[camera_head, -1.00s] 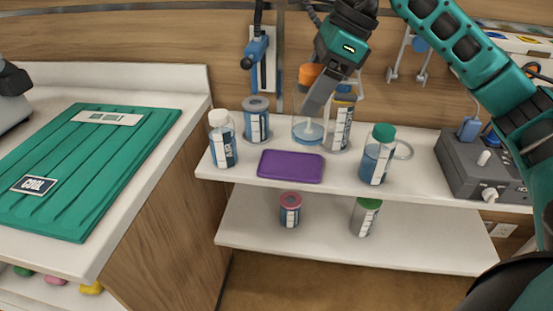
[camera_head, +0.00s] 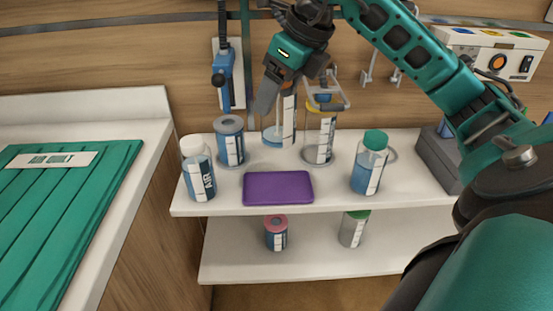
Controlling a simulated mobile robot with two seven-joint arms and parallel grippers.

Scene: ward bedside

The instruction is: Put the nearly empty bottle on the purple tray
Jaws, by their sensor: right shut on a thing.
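The purple tray (camera_head: 278,187) lies bare on the upper white shelf, near its front edge. Behind it, a tall clear bottle (camera_head: 284,132) with a little blue liquid at its bottom stands upright, or nearly so. Its upper part is partly hidden by my right gripper (camera_head: 279,98), which is shut on it from above. An orange part shows by the fingers. I cannot tell whether the bottle's base touches the shelf. My left gripper is out of view.
A white-capped bottle (camera_head: 198,170), a grey-blue-topped bottle (camera_head: 230,142), a yellow-topped bottle (camera_head: 320,136) and a green-capped bottle (camera_head: 369,165) stand around the tray. The lower shelf holds a pink-topped container (camera_head: 276,233) and a green-topped one (camera_head: 353,229). A green mat (camera_head: 60,215) covers the left counter.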

